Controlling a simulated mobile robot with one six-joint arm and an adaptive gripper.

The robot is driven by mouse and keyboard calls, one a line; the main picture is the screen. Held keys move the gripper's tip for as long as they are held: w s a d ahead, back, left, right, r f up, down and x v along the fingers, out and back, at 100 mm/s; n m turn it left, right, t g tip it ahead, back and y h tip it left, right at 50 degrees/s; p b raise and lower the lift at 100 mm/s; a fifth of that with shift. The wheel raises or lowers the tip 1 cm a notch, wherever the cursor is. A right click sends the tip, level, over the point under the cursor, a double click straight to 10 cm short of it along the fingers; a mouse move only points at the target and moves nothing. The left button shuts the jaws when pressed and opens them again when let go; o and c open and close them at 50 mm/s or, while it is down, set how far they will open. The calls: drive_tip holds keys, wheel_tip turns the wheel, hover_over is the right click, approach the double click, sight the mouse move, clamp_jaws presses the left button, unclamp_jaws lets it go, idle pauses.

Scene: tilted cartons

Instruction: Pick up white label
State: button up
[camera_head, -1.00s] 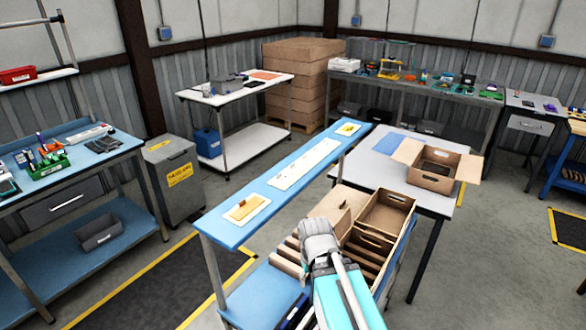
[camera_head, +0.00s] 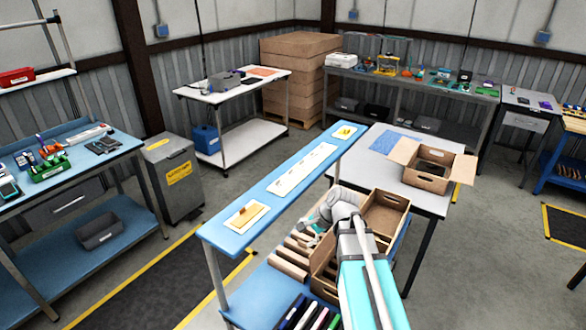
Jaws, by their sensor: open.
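I cannot make out a piece that is clearly the white label. A long pale strip (camera_head: 303,170) lies on the middle of the narrow blue shelf (camera_head: 262,193), with small marks on it too small to read. My gripper (camera_head: 313,238) is bent down to the left over the tilted tan cartons, just right of the shelf's front half. It is open, and its fingers are small and partly lost against the cartons. I see nothing held in it. My wrist and arm hide part of the cartons.
Pale cards with an orange piece (camera_head: 244,216) and a yellow piece (camera_head: 344,132) lie at the shelf's ends. Dark and coloured folders (camera_head: 306,316) stand below the cartons.

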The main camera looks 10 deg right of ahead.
drive_tip(key=w+d+r+m+t+y+p, duration=0.2)
drive_tip(key=w+d+r+m+t+p, duration=0.1)
drive_tip(key=w+r+m, duration=0.3)
drive_tip(key=w+d+r+m+t+y+p, duration=0.1)
drive_tip(key=w+d+r+m+t+p, duration=0.1)
drive_tip(key=w+d+r+m, duration=0.3)
wheel_tip(320, 180, up, 4)
drive_tip(key=d+m+t, duration=0.1)
drive_tip(key=m, duration=0.3)
drive_tip(key=shift+w+r+y+p, duration=0.15)
drive_tip(key=shift+w+y+p, duration=0.25)
drive_tip(key=shift+w, duration=0.1)
drive_tip(key=b, duration=0.3)
approach(291, 170)
drive_tip(key=x, duration=0.3)
drive_tip(key=shift+w, duration=0.1)
drive_tip(key=shift+w+a+f, duration=0.25)
drive_tip(key=shift+w+a, duration=0.1)
drive_tip(key=shift+a, duration=0.05)
drive_tip(key=shift+b+x, duration=1.15)
drive_tip(key=shift+x, duration=1.5)
